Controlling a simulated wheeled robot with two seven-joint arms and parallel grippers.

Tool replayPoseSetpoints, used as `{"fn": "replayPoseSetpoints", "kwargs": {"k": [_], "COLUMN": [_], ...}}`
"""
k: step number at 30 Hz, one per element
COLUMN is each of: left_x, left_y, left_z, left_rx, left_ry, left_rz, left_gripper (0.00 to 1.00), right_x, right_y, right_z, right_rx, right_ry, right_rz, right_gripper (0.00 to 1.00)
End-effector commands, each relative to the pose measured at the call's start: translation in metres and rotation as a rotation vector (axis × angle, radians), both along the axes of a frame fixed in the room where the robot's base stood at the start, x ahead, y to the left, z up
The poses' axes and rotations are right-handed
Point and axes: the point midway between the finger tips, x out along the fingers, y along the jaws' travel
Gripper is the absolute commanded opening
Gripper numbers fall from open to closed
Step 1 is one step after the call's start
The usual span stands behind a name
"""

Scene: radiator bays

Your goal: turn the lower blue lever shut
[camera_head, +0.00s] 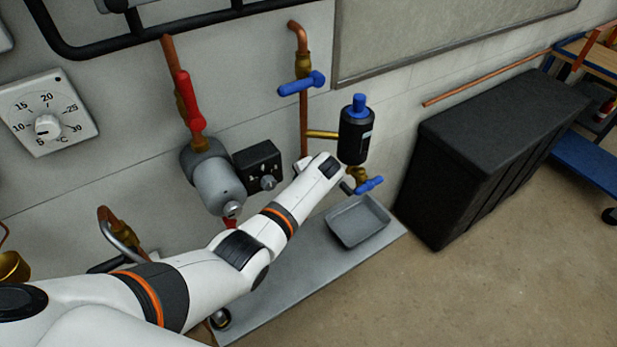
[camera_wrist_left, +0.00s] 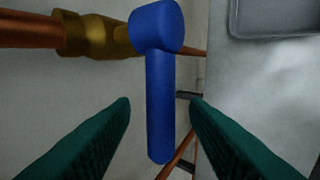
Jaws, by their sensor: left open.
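The lower blue lever (camera_head: 369,184) sits on a brass valve (camera_head: 356,173) under the black canister, above the grey tray. In the left wrist view the lever (camera_wrist_left: 160,100) runs from its round hub at the top down the picture, crosswise to the brass valve body (camera_wrist_left: 92,36) and copper pipe (camera_wrist_left: 28,30). My left gripper (camera_wrist_left: 160,106) is open, its green fingers on either side of the lever handle with gaps showing. In the head view my left arm reaches to this valve, and the fingers are mostly hidden. My right gripper is not in view.
An upper blue lever (camera_head: 301,83) sits on the copper pipe, and a red lever (camera_head: 190,100) is further left. The black canister (camera_head: 355,133) is just above my wrist. The grey tray (camera_head: 358,221) is below. A large black box (camera_head: 480,150) stands right of it.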

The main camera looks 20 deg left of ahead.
Motion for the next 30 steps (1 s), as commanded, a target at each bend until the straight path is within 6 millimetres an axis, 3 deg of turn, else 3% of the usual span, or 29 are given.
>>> {"fn": "replayPoseSetpoints", "kwargs": {"k": [6, 13, 30], "left_x": [-0.015, -0.026, -0.029], "left_y": [-0.021, -0.036, -0.039], "left_z": [0.039, 0.066, 0.074], "left_rx": [0.0, 0.001, 0.001], "left_ry": [-0.002, -0.001, 0.002], "left_rz": [-0.003, -0.001, 0.0], "left_gripper": [0.42, 0.42, 0.42], "right_x": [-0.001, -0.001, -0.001], "right_y": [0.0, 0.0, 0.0], "right_z": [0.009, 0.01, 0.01], "right_rx": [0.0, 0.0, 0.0], "right_ry": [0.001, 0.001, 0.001], "right_rz": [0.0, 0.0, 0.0], "right_gripper": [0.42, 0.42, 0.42]}}
